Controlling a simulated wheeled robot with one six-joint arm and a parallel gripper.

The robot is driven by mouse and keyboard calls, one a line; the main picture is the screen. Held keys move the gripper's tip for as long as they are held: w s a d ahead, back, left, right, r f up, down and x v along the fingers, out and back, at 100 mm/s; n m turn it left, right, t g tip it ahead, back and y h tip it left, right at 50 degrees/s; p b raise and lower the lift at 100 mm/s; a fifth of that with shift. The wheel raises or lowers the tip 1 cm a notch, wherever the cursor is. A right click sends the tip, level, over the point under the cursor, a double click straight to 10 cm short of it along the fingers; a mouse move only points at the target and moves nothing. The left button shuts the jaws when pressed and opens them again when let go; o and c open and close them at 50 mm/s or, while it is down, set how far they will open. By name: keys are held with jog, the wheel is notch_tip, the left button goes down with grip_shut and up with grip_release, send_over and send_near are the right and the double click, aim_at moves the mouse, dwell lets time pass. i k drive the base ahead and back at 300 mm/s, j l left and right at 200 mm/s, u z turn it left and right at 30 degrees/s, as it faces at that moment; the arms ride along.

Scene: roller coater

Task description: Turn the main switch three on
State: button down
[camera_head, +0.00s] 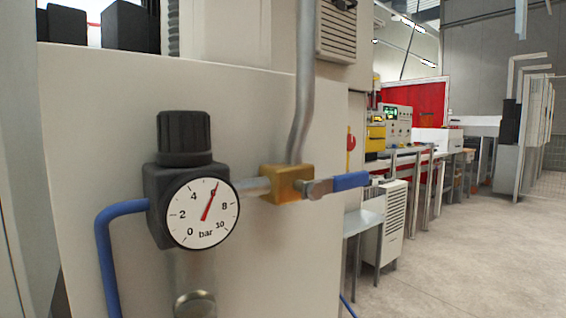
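No switch labelled as main switch three can be made out. A small red knob on a yellow plate (350,142) shows edge-on at the right side of the beige cabinet (270,110); I cannot tell if it is a main switch or how it is set. My gripper is not in view.
A black pressure regulator (184,140) with a round gauge (203,213), needle near 6 bar, projects from the cabinet. A blue hose (104,260) and a brass valve (287,185) with a blue lever (350,181) adjoin it. Open floor (455,260) lies at right, beside benches.

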aim_at(351, 140)
jog(key=i+l+u, duration=0.1)
jog(key=l+u, duration=0.25)
jog(key=l, duration=0.55)
jog(key=l+u, duration=0.3)
jog(key=l, duration=0.6)
jog(key=i+l, duration=0.2)
jog(key=i, duration=0.5)
jog(key=u, duration=0.05)
